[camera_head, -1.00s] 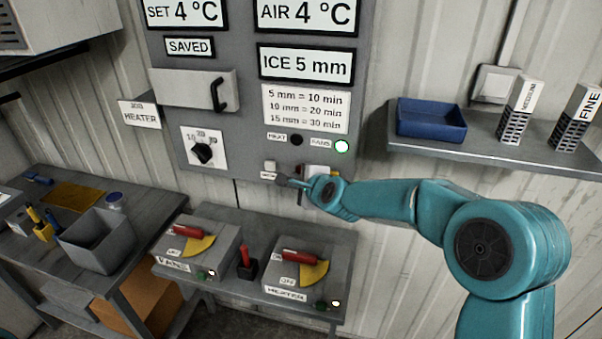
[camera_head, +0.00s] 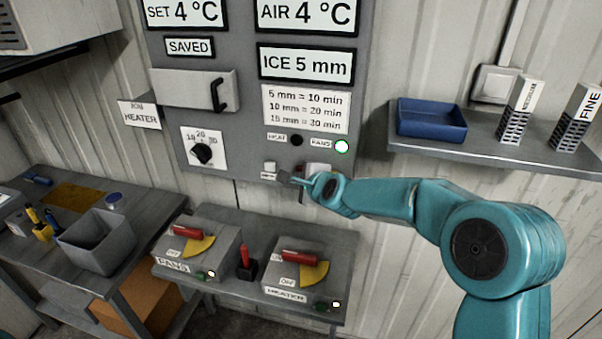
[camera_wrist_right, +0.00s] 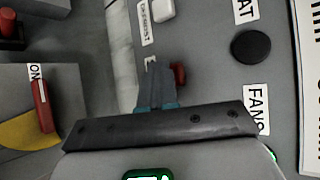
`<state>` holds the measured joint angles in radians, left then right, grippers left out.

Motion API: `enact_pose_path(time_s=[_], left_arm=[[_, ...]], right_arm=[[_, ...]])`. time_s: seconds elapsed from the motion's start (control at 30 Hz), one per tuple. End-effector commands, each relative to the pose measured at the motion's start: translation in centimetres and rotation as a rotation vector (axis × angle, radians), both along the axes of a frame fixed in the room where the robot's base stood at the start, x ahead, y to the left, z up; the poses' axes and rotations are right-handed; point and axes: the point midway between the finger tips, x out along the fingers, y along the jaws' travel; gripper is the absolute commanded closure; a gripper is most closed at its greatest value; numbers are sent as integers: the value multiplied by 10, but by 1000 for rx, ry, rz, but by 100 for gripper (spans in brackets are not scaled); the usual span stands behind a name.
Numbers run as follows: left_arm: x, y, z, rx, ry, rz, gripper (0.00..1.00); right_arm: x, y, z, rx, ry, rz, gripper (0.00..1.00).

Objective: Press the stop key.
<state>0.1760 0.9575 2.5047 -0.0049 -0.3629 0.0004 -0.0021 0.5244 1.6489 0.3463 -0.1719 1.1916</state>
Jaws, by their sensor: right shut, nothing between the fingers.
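My right gripper (camera_head: 286,178) is shut and empty, in front of the lower part of the grey control panel (camera_head: 235,130). In the right wrist view its closed fingers (camera_wrist_right: 156,82) point at the panel. A small red key (camera_wrist_right: 179,75) sits just right of the fingertips there, partly hidden by them. A label beside it is mostly covered, so I cannot read the key's name. I cannot tell whether the fingers touch the key. A white key (camera_wrist_right: 162,10) by a defrost label lies farther up, and it also shows in the head view (camera_head: 270,167). My left gripper is out of view.
A dial (camera_head: 202,152), a black round heat lamp (camera_head: 297,140) and a lit fans lamp (camera_head: 342,146) are on the panel. Below stands a bench with red-handled fans (camera_head: 190,258) and heater (camera_head: 285,278) switch boxes. A shelf (camera_head: 490,135) with a blue tray juts out at right.

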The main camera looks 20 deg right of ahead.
Motion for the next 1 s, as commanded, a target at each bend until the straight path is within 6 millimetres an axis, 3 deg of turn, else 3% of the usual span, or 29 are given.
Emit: enact_pose_path(time_s=[0.7,1.0], left_arm=[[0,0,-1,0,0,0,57],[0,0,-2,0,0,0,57]], right_arm=[[5,-4,0,0,-2,-2,100],[-5,4,1,1,-2,0,100]])
